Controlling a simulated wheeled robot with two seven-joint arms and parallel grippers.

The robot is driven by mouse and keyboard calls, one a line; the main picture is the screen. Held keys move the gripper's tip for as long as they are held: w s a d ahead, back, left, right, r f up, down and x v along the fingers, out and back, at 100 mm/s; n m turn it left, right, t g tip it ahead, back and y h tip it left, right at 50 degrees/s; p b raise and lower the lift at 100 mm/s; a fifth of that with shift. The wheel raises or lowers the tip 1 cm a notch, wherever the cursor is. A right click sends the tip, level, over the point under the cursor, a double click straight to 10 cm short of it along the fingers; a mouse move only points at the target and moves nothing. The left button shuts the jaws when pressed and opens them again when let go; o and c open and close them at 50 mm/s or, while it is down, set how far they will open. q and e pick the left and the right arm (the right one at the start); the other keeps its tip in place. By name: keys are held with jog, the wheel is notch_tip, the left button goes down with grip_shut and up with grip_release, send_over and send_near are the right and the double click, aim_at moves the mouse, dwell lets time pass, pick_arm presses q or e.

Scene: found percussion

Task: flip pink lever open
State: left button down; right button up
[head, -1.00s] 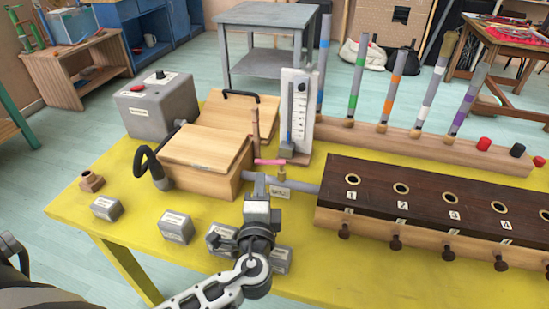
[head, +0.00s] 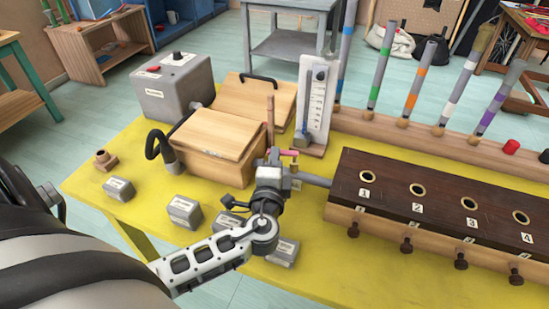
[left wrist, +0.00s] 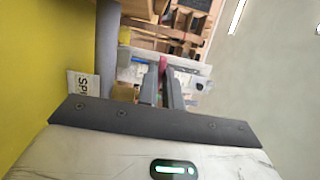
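The pink lever (head: 290,153) sits on top of the valve on the grey pipe (head: 313,180), between the wooden bellows box and the dark-topped chest. My left gripper (head: 279,160) is right at the lever in the head view and hides part of the valve. In the left wrist view the pink lever (left wrist: 163,65) shows end-on at the tips of my left gripper (left wrist: 161,80). The two fingers stand a small gap apart, with the lever in line with the gap. I cannot tell whether they touch it. My right gripper is not in view.
The wooden bellows box (head: 215,145) is left of the gripper and a clear-tube gauge (head: 316,100) stands behind. The numbered chest (head: 440,200) is to the right. Several small grey labelled blocks (head: 184,212) lie on the yellow table (head: 140,215) in front.

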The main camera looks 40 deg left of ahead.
pick_arm(q)
jog(key=m+h, duration=0.1)
jog(key=m+t+h+b, duration=0.1)
jog(key=h, duration=0.1)
jog(key=w+a+m+h+b, duration=0.1)
jog(key=shift+t, duration=0.4)
jog(key=c, duration=1.6)
grip_release()
jog(key=shift+o, duration=0.2)
jog(key=shift+r, duration=0.15)
